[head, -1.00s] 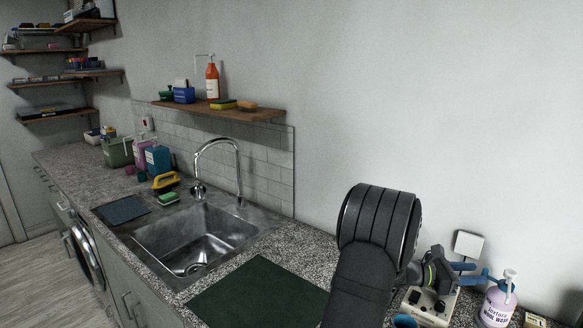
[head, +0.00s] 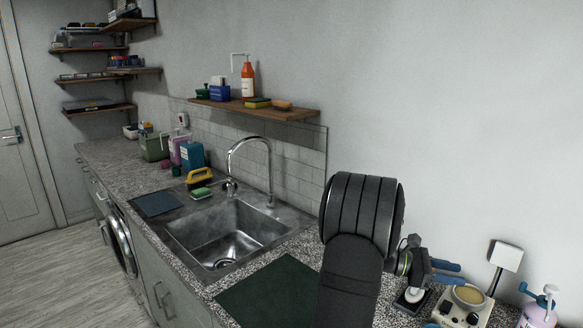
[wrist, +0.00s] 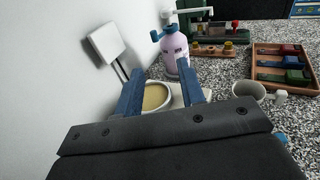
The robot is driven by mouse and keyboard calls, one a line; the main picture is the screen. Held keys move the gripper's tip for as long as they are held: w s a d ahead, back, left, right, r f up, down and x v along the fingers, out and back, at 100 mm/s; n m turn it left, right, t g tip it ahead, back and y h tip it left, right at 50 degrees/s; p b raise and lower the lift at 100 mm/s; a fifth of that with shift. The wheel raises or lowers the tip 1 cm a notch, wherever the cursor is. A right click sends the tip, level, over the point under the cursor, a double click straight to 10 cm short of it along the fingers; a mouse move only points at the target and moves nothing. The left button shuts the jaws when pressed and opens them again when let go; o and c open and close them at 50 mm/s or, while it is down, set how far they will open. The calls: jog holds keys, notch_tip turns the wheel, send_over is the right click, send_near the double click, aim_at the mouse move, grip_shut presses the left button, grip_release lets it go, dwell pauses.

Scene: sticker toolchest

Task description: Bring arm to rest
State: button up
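My arm extends over the right part of the counter in the head view, its dark rounded link in front of the wall. My gripper (head: 447,272) points to the right, above the counter near a beige device. In the wrist view my gripper (wrist: 160,85) shows two blue fingers spread wide apart, with nothing held between them. Beyond the fingers are a round pot with yellowish content (wrist: 154,96) and a pink pump bottle (wrist: 173,58). The pot sits on the beige device (head: 470,312) in the head view.
A white plate on a stand (head: 506,256) rises close to the wall by my gripper. A dark green mat (head: 265,292) lies clear left of my arm, beside the sink (head: 225,235). A white mug (wrist: 250,98) and a wooden tray (wrist: 262,68) stand right in the wrist view.

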jog(key=w+d+r+m+g+y, duration=0.1)
jog(key=d+r+y, duration=0.2)
jog(key=r, duration=0.2)
jog(key=shift+w+d, duration=0.2)
jog(key=shift+d, duration=0.1)
jog(key=shift+d+m, duration=0.1)
jog(key=shift+m, duration=0.2)
dwell(1.6)
jog(key=a+f+n+h, duration=0.1)
jog(key=f, duration=0.1)
jog(key=s+a+f+n+t+h, duration=0.1)
jog(key=a+f, duration=0.1)
jog(key=s+a+f+t+h, duration=0.1)
jog(key=a+f+h, duration=0.1)
jog(key=f, duration=0.1)
jog(key=shift+a+n, duration=0.2)
jog(key=shift+n, duration=0.2)
jog(key=shift+t, duration=0.3)
jog(key=shift+s+d+f, duration=0.1)
jog(key=shift+s+d, duration=0.1)
jog(key=shift+d, duration=0.7)
jog(key=shift+s+d+r, duration=0.1)
jog(key=shift+s+d, duration=0.05)
jog(key=shift+d, duration=0.75)
jog(key=shift+s+d+f, duration=0.1)
jog(key=shift+s+d, duration=0.1)
jog(key=shift+d, duration=0.7)
